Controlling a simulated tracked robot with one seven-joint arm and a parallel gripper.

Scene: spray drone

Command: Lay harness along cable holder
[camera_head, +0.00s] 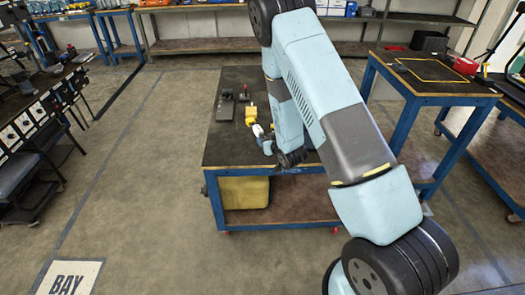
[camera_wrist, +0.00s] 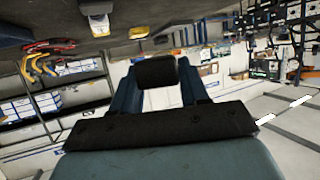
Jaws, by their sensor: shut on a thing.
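In the wrist view my gripper (camera_wrist: 157,82) shows as two blue fingers beyond a dark crossbar. A small dark block (camera_wrist: 157,70) sits between the fingertips, and they are shut on it. I cannot tell whether it is part of the harness. In the head view my arm reaches down to the dark-topped workbench (camera_head: 222,150), and its end is low over the middle of the bench. A yellow piece (camera_head: 250,114) and a white piece (camera_head: 257,130) are close to the arm's end. Neither the harness nor the cable holder can be made out clearly; my arm hides the bench's right part.
Small dark parts (camera_head: 226,106) lie at the bench's left side. A yellow bin (camera_head: 244,192) sits on its lower shelf. Another blue-legged table (camera_head: 425,75) stands to the right. The floor left of the bench is clear. The wrist view also shows shelving (camera_wrist: 75,75).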

